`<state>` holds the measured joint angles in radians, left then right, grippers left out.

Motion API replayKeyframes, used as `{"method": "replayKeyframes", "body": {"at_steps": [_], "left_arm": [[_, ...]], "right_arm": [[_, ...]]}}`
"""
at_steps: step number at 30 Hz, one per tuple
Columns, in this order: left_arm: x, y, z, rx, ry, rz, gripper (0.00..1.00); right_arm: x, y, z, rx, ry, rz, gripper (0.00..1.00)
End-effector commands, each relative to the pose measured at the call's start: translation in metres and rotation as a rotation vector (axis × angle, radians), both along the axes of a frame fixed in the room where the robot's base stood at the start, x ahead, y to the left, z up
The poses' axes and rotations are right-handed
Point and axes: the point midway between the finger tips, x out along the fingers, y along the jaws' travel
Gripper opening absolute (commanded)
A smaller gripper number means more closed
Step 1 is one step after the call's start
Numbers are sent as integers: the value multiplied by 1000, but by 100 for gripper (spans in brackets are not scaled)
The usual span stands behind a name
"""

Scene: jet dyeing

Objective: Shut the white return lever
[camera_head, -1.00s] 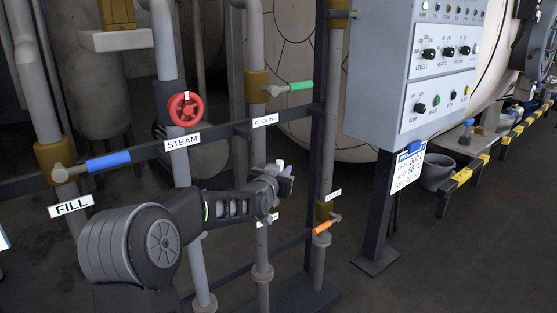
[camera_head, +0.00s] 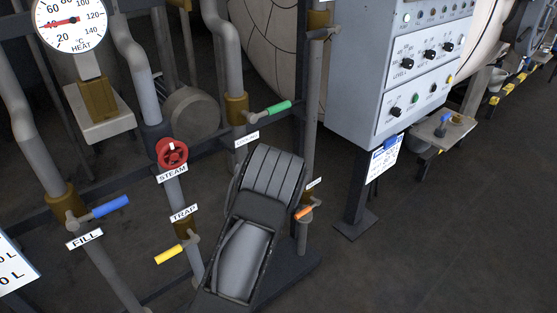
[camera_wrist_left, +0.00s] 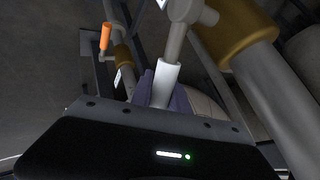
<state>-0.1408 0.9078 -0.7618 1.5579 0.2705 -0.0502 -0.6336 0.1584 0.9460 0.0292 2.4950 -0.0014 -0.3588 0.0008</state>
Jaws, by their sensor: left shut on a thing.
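The white return lever (camera_wrist_left: 166,80) shows in the left wrist view, running from its grey metal hub (camera_wrist_left: 184,12) down between my fingers. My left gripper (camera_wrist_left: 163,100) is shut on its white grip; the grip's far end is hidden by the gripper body. In the head view my left arm covers the lever and the gripper, so neither shows there. My right gripper is in no view.
Around my arm are the blue fill lever (camera_head: 110,207), yellow trap lever (camera_head: 168,255), red steam wheel (camera_head: 172,153), green cooling lever (camera_head: 278,107) and orange lever (camera_head: 304,212). A grey control cabinet (camera_head: 345,90) stands to the right. Open floor lies at lower right.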

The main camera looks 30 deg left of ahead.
Motion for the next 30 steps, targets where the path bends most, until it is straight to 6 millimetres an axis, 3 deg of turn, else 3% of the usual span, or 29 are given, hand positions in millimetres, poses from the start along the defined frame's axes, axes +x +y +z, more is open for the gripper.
{"method": "replayKeyframes", "body": {"at_steps": [1,5,14,21,30], "left_arm": [[1,-2,1,18,43,-6,0],[0,-2,-15,56,158,-6,0],[-1,1,-43,123,392,-1,0],[-4,2,-52,154,505,1,0],[-6,2,-54,165,548,1,0]], "right_arm": [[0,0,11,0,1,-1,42],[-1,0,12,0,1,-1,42],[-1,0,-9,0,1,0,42],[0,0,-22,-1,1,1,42],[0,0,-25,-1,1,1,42]]}}
